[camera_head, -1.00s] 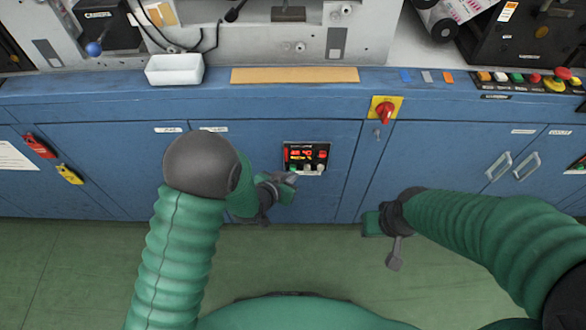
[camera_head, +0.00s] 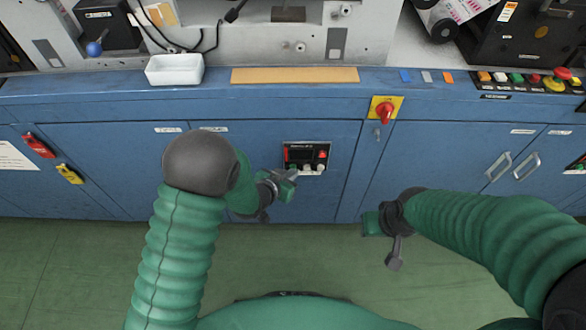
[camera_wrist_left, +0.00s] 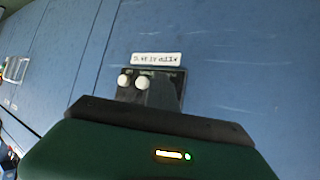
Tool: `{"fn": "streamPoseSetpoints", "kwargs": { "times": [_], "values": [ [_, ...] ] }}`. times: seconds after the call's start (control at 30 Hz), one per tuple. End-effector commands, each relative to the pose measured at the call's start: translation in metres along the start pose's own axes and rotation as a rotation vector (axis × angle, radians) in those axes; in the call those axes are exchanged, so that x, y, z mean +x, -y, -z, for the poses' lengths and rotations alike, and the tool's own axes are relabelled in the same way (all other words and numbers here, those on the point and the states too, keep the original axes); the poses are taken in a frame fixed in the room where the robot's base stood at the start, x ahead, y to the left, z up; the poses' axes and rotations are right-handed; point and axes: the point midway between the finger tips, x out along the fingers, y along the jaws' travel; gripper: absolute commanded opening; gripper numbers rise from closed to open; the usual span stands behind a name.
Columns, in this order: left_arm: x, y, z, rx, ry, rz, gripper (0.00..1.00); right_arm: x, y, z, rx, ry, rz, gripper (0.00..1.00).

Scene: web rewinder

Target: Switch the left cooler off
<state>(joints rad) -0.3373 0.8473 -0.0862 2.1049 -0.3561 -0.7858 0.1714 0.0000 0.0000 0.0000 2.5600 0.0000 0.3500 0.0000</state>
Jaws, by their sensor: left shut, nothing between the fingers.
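The cooler control panel (camera_head: 304,150) is a small black unit on the blue cabinet front, and its display is dark. A small red patch shows at its right side, with a row of pale buttons below. My left gripper (camera_head: 293,177) is shut and empty, at the panel's lower left by the buttons. I cannot tell whether it touches one. The left wrist view shows a dark panel (camera_wrist_left: 127,77) with two white round buttons and a white label, partly hidden behind the gripper. My right gripper (camera_head: 382,222) is apart from the panel, lower right; its jaws are unclear.
A red rotary switch on a yellow plate (camera_head: 384,109) is right of the panel. A white tray (camera_head: 174,70) stands on the ledge above. Red (camera_head: 38,146) and yellow (camera_head: 70,174) handles are at the left. Green floor is open below the cabinet.

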Motion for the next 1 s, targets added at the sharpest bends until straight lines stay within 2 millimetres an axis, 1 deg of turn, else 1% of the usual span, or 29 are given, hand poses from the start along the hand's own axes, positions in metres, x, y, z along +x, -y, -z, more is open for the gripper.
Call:
{"fn": "streamPoseSetpoints", "kwargs": {
  "times": [0.37, 0.73, 1.0],
  "values": [
    [-0.012, -0.009, -0.008, 0.000, -0.001, 0.000, 0.00, -0.002, 0.000, 0.001, 0.000, 0.000, 0.000, 0.36],
    [-0.015, -0.011, -0.010, 0.000, 0.000, -0.001, 0.00, -0.003, 0.000, 0.001, 0.000, 0.000, 0.000, 0.36],
    [-0.034, -0.025, -0.024, 0.000, 0.001, -0.001, 0.00, -0.004, 0.000, 0.001, 0.000, 0.000, 0.000, 0.36]
  ]
}}
